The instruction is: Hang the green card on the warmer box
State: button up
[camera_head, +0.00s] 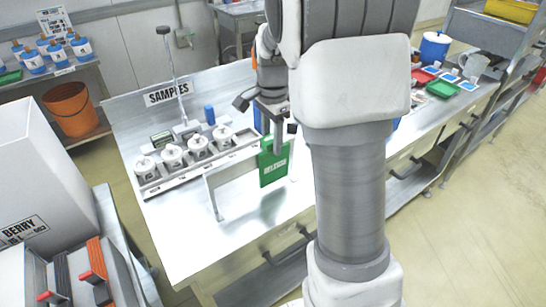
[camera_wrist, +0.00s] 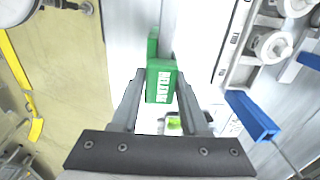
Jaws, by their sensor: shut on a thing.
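The green card (camera_head: 273,164) with white lettering is upright below my gripper (camera_head: 272,112), above the steel bench. In the wrist view my gripper (camera_wrist: 159,74) has its fingers closed on either side of the green card (camera_wrist: 161,84). The card overlaps the right end of a white bar frame (camera_head: 234,167) in the head view; I cannot tell whether they touch. No box in view is labelled as the warmer box, so I cannot tell which it is. My arm hides part of the bench.
A rack of several white-lidded jars (camera_head: 172,155) stands left of the card, with a SAMPLES sign (camera_head: 168,94) behind. A blue block (camera_head: 209,114) stands near the jars. A white BERRY box (camera_head: 40,175) is at far left. The bench front (camera_head: 195,240) is clear.

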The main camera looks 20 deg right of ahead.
jog(key=shift+r, duration=0.1)
notch_tip(320, 180, up, 6)
jog(key=p, duration=0.5)
jog(key=shift+r+p, duration=0.25)
jog(key=shift+p, duration=0.15)
jog(key=shift+f, duration=0.15)
